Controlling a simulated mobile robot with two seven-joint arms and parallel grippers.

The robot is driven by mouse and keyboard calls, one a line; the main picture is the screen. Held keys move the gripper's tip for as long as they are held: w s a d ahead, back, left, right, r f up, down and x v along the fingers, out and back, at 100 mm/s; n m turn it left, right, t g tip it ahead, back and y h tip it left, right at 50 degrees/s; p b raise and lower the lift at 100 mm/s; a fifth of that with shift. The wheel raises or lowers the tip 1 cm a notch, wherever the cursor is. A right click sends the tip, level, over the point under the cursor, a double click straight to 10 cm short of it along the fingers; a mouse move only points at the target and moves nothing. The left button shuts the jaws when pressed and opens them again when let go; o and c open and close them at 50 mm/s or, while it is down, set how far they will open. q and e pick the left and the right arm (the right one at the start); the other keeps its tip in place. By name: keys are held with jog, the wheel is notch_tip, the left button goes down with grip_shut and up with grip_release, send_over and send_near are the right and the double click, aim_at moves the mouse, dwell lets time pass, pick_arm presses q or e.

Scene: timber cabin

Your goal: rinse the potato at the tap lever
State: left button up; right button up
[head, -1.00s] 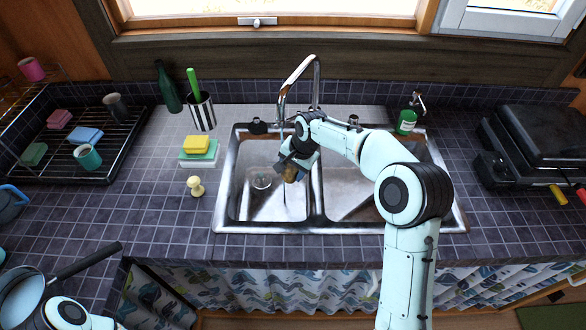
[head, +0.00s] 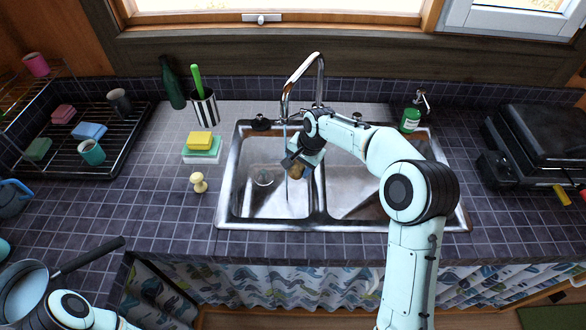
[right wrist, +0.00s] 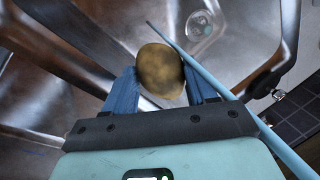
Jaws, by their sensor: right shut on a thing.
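The brown potato (head: 294,172) is over the left basin of the steel sink (head: 262,220), near the divider. My right gripper (head: 297,164) is shut on it. In the right wrist view the potato (right wrist: 161,74) sits between the two blue fingers of the gripper (right wrist: 163,88). The chrome tap (head: 303,72) arches over the sink, and a thin blue stream of water (head: 286,160) falls from it just left of the potato. In the right wrist view the stream (right wrist: 205,68) passes close beside the potato; I cannot tell if they touch. The tap lever is not clearly visible. My left gripper is not in view.
Left of the sink are a yellow and green sponge stack (head: 201,145), a cream knob-like brush (head: 199,183) and a striped cup (head: 204,108). A green soap bottle (head: 411,116) stands behind right. A saucepan (head: 25,288) is at lower left.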

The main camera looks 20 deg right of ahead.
jog(key=shift+a, duration=0.25)
jog(key=shift+w+a, duration=0.1)
jog(key=shift+a, duration=0.25)
jog(key=shift+d, duration=0.15)
jog(key=shift+d, duration=0.45)
jog(key=shift+a, duration=0.1)
jog(key=shift+a, duration=0.55)
jog(key=shift+d, duration=0.2)
jog(key=shift+d, duration=0.45)
jog(key=shift+a, duration=0.2)
